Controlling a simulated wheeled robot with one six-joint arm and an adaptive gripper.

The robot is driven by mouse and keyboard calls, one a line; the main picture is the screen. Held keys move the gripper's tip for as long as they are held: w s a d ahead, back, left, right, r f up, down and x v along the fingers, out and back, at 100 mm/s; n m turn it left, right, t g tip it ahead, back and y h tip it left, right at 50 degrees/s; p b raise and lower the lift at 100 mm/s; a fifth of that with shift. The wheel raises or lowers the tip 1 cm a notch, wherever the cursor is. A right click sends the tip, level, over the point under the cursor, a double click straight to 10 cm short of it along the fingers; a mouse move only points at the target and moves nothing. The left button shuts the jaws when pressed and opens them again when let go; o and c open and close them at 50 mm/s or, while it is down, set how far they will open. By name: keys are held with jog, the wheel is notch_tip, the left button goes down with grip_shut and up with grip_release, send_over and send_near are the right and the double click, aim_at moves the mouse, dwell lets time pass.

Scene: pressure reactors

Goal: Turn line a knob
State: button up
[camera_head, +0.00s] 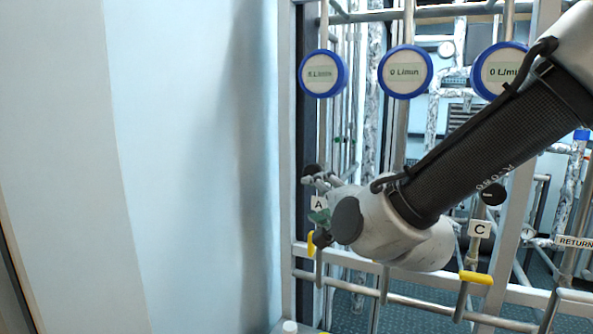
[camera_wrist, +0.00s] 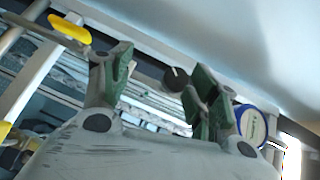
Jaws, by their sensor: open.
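The line A knob, a black round knob with a pale mark, shows in the wrist view (camera_wrist: 175,78) between my open fingers. In the head view the dark knob (camera_head: 311,171) is at the left, above the label A (camera_head: 318,203), partly hidden by my gripper. My gripper (camera_wrist: 162,72) has green-padded fingers set apart with nothing held. In the head view my gripper (camera_head: 318,194) is mostly hidden behind my wrist. Whether the fingers touch the knob cannot be told.
Blue-rimmed flow gauges (camera_head: 323,73) hang above; the middle one (camera_head: 405,72) reads 0 L/min. A yellow lever (camera_head: 311,243) sits below label A. Line C has a black knob (camera_head: 493,194) and yellow lever (camera_head: 475,277). A pale wall (camera_head: 190,170) stands left.

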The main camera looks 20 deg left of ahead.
aim_at(312, 173)
jog(key=w+a+r+m, duration=0.1)
jog(key=w, duration=0.1)
jog(key=w+a+r+t, duration=0.1)
jog(key=w, duration=0.1)
jog(key=w+a+r+m, duration=0.1)
jog(key=w+a, duration=0.1)
jog(key=w, duration=0.1)
jog(key=shift+m+t, duration=0.3)
jog(key=shift+t, duration=0.1)
jog(key=c, duration=1)
